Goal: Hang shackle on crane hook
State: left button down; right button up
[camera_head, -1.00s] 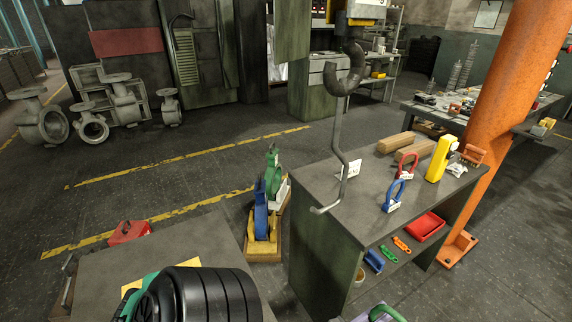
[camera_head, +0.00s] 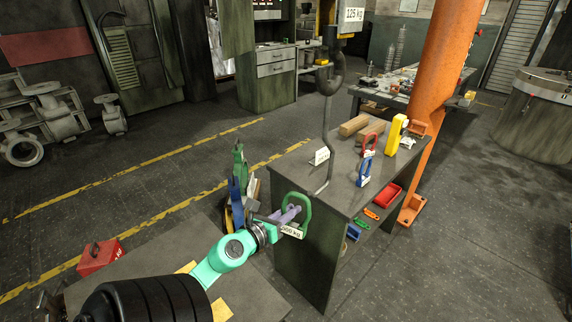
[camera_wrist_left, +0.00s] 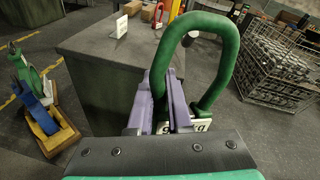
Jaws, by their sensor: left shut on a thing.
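My left gripper (camera_head: 288,217) is shut on a green shackle (camera_head: 306,207) with a "500 kg" tag. The shackle stands up from the purple jaws in the left wrist view (camera_wrist_left: 228,45), its bow upward. The dark crane hook (camera_head: 337,75) hangs under a block marked "125 kg", and a thin grey rod (camera_head: 328,140) bent at its foot runs down from it. The held shackle is below and to the left of the hook, apart from it, near the bench's front left corner. A red shackle (camera_head: 369,145) and a blue shackle (camera_head: 364,172) stand on the bench. My right gripper is not seen.
The grey bench (camera_head: 296,167) carries wooden blocks (camera_head: 354,125), a yellow piece (camera_head: 395,134) and a white card (camera_head: 322,155). A red tray (camera_head: 388,195) sits on its shelf. An orange column (camera_head: 450,60) stands behind it. A red box (camera_head: 100,257) lies at lower left.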

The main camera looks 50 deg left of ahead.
pick_arm(q)
jog(key=d+f+x, duration=0.1)
jog(key=x, duration=0.9)
jog(key=shift+a, duration=0.25)
dwell(0.4)
dwell(0.4)
jog(key=c, duration=0.8)
grip_release()
jog(key=shift+o, duration=0.2)
jog(key=shift+f, duration=0.1)
